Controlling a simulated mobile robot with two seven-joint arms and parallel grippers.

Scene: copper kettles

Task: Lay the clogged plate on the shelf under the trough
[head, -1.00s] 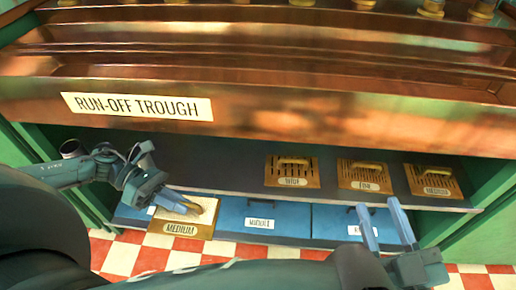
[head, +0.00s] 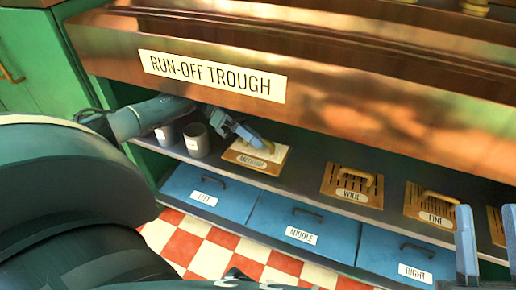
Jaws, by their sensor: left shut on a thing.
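The clogged plate (head: 240,157) is a brass plate labelled MEDIUM, its slots covered by a pale cream layer. It is over the left part of the shelf (head: 304,168) under the run-off trough (head: 330,82), lying about level. I cannot tell whether it touches the shelf. My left gripper (head: 262,144) reaches in under the trough and is shut on the plate's handle. My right gripper (head: 488,238) is open and empty at the lower right, in front of the shelf and the drawers.
To the right on the shelf lie slotted plates labelled WIDE (head: 341,190) and FINE (head: 425,212), and another at the right edge. Two grey cups (head: 196,141) stand left of the held plate. Blue drawers, LEFT (head: 232,198), MIDDLE (head: 283,211) and RIGHT (head: 385,254), sit below.

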